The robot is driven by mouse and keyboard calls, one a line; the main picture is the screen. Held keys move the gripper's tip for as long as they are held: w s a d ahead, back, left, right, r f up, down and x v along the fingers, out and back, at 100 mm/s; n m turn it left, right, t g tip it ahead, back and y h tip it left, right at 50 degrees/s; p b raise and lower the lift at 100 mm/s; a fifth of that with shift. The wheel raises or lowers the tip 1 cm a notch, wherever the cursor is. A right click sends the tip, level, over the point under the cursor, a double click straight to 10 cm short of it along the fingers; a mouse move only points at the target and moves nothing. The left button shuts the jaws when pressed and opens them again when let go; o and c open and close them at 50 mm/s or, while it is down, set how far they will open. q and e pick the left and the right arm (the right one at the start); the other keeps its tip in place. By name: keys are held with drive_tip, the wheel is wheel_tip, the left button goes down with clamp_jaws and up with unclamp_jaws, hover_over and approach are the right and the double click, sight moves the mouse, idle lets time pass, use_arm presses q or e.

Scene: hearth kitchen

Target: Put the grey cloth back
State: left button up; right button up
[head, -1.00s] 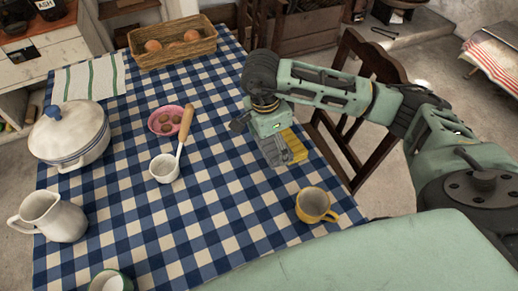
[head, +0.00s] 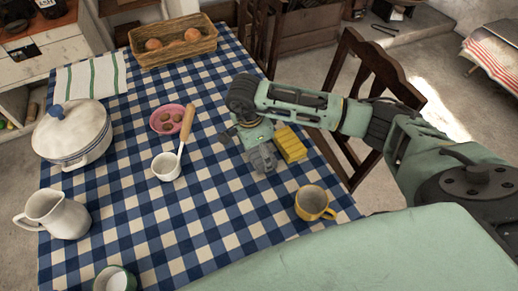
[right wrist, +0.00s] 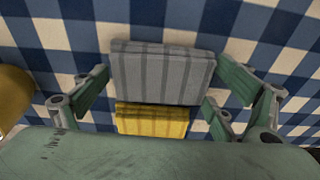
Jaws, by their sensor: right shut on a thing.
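The grey cloth (head: 262,159) is a folded, striped block over the right part of the checked table. In the right wrist view the grey cloth (right wrist: 163,76) sits between the two fingers of my right gripper (head: 258,148), which is shut on it. A yellow folded cloth (head: 290,144) lies right beside it on the table. The yellow cloth also shows in the right wrist view (right wrist: 152,121), partly hidden by the grey one. I cannot tell how far the grey cloth is above the table. My left gripper is out of view.
A yellow mug (head: 313,204) stands near the table's right edge. A pink plate (head: 166,119), a white ladle (head: 167,166), a lidded pot (head: 72,135), a jug (head: 53,213) and a striped towel (head: 92,76) stand or lie to the left. A chair (head: 365,75) is at the right.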

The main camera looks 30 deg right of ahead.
sight(253, 154)
drive_tip(key=o, duration=0.9)
drive_tip(key=shift+f, duration=0.1)
wheel_tip(253, 154, up, 12)
drive_tip(key=a+b, duration=0.1)
drive_tip(key=shift+a, duration=0.4)
drive_tip(key=shift+w, duration=0.1)
